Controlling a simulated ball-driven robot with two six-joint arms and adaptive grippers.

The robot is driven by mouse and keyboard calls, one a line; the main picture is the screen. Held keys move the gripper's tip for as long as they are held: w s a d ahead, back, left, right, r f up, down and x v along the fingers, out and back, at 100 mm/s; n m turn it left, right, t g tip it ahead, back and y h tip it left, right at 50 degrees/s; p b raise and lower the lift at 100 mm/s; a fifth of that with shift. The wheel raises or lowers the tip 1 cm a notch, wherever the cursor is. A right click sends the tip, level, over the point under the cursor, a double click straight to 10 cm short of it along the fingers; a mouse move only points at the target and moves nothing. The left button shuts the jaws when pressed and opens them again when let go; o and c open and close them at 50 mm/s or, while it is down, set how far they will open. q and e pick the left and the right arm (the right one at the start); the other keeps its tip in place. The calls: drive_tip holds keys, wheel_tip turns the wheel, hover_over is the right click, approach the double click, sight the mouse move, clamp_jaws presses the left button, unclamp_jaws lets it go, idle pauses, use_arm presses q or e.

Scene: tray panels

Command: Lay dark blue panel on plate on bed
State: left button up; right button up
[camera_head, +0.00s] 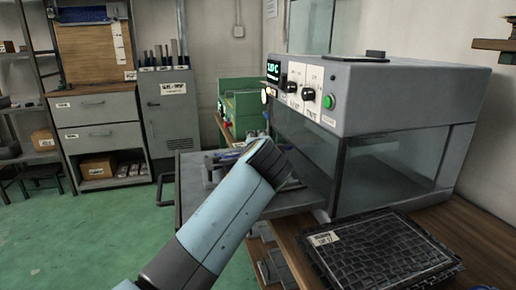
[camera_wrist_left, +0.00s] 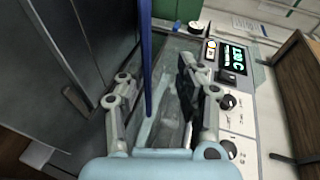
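A thin dark blue strip, which looks like the dark blue panel seen edge-on (camera_wrist_left: 148,60), runs down between my left gripper's fingers in the left wrist view. My left gripper (camera_wrist_left: 162,105) has its fingers wide apart, with a visible gap between the strip and the right finger. In the head view, my left arm reaches to the grey bed (camera_head: 190,193) in front of the machine's opening, and its wrist hides the fingers. The plate cannot be made out clearly. My right gripper is not in view.
The grey machine (camera_head: 410,95) with glass sides stands right of the bed; its control face (camera_wrist_left: 222,95) is close to my left gripper's right finger. A black tray (camera_head: 380,250) lies on the wooden bench at the front right. Green floor is free at the left.

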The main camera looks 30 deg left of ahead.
use_arm(q)
wheel_tip(320, 180, up, 10)
idle(0.5)
